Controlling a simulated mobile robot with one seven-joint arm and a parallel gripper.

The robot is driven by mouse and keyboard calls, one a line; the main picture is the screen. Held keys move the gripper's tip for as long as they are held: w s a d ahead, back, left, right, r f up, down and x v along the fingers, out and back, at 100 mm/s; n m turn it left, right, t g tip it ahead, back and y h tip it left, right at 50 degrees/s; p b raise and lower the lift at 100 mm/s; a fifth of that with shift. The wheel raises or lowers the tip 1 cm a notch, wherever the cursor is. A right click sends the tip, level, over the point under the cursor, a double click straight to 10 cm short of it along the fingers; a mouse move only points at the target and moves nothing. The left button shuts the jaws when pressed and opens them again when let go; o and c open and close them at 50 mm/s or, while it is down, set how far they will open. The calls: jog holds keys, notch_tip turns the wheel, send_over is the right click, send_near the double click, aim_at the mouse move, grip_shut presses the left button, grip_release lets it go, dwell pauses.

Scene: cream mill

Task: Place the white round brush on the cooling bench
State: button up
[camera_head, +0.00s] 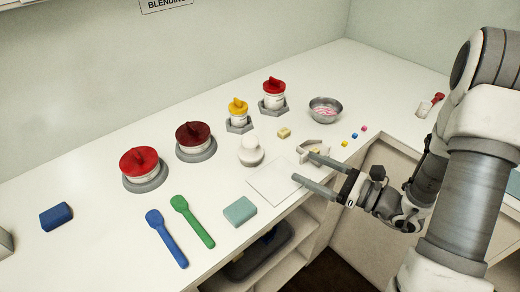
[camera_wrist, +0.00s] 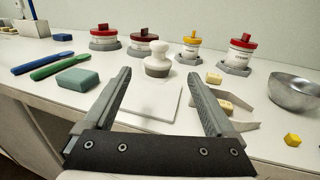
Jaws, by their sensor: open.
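The white round brush (camera_head: 250,152) stands upright on the white counter, knob up. In the wrist view the brush (camera_wrist: 157,60) shows a white knob and collar above a brownish base. It stands just beyond the far edge of a thin white square plate (camera_head: 274,184). My gripper (camera_head: 303,166) is open and empty, low over the plate's right side, its fingers pointing toward the brush. The brush is apart from the fingertips, centred between them in the wrist view. I cannot tell which surface is the cooling bench.
Lidded pots (camera_head: 145,168) stand behind and left of the brush. A small angled holder (camera_head: 312,147), a yellow block (camera_head: 284,133) and a metal bowl (camera_head: 325,110) are to its right. A teal sponge (camera_head: 239,211) and green (camera_head: 192,220) and blue (camera_head: 166,238) spatulas lie left.

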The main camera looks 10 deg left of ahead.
aim_at(257, 144)
jog(key=x, duration=1.7)
jog(key=shift+a, duration=0.25)
jog(key=shift+c, duration=0.2)
grip_shut()
jog(key=shift+r, duration=0.1)
